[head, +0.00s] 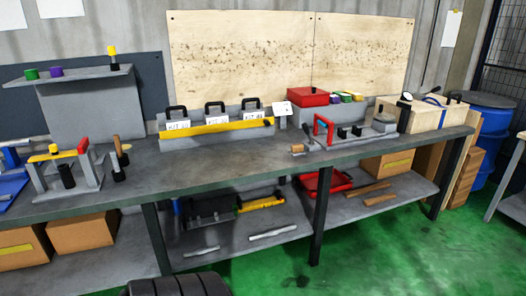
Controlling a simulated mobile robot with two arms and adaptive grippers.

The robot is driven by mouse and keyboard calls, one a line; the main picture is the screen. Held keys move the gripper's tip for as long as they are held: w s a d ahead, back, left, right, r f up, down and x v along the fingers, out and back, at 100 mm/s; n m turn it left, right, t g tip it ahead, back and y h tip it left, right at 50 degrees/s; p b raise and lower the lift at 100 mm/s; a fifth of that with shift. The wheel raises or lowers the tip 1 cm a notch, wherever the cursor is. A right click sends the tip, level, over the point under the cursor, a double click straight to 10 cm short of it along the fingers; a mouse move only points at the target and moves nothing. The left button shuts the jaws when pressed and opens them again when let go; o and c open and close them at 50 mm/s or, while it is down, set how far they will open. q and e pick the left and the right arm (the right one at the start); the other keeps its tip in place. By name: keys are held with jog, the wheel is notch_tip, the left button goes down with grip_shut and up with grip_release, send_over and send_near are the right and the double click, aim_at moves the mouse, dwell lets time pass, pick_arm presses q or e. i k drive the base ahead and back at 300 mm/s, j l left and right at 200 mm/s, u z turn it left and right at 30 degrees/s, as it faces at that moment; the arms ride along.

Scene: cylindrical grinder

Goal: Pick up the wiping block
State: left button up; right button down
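A small tan block with a dark part on it (297,149) lies near the front edge of the workbench (215,163), right of the middle. It looks most like the wiping block, but it is too small in the head view for me to be sure. It stands a little left of a red-handled fixture and appears apart from it. Neither my left nor my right gripper is in view.
The red-handled fixture (323,130) stands close on the right. A grey holder with a yellow front bar (217,128) and black-handled items stands behind, to the left. A red box (308,97) is at the back. The bench's middle front is clear.

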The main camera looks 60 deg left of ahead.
aim_at(297, 150)
jog(key=u, duration=1.85)
jog(key=i, duration=0.2)
jog(key=l+u, duration=0.05)
